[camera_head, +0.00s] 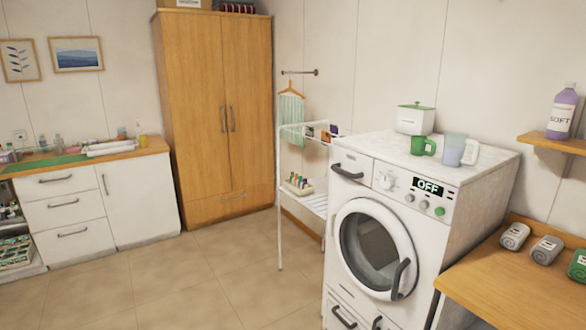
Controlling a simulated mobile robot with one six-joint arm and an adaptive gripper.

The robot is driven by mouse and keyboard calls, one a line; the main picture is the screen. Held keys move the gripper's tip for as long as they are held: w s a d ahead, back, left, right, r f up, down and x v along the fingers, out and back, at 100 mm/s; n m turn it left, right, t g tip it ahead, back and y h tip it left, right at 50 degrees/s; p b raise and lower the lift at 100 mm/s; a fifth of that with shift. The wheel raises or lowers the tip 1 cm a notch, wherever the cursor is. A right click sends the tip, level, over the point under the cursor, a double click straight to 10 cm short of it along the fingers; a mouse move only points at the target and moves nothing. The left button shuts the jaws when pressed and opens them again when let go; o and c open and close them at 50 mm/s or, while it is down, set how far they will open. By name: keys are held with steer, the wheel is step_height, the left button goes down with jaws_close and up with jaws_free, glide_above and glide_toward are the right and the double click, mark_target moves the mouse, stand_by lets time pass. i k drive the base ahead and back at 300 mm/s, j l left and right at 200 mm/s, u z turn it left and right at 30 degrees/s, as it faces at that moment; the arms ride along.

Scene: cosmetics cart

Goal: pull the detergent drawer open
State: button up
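The white washing machine (465,215) stands right of the middle. Its detergent drawer (353,160) is at the upper left of the front panel and has a dark bar handle (346,172). The drawer front looks flush with the panel, so it appears shut. The round door (372,249) below looks shut. My gripper is not in this view.
A wooden table (510,272) is at the lower right. The tiled floor (190,280) is clear at left.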

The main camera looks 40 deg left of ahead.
mark_target(359, 167)
steer(key=u, duration=1.1)
steer(key=i+j+z, duration=0.15)
steer(key=i+j, duration=0.35)
steer(key=i+j+z, duration=0.2)
steer(key=i+j, duration=0.3)
steer(key=i+j+z, duration=0.15)
steer(key=i+j, duration=0.3)
steer(key=j, duration=0.2)
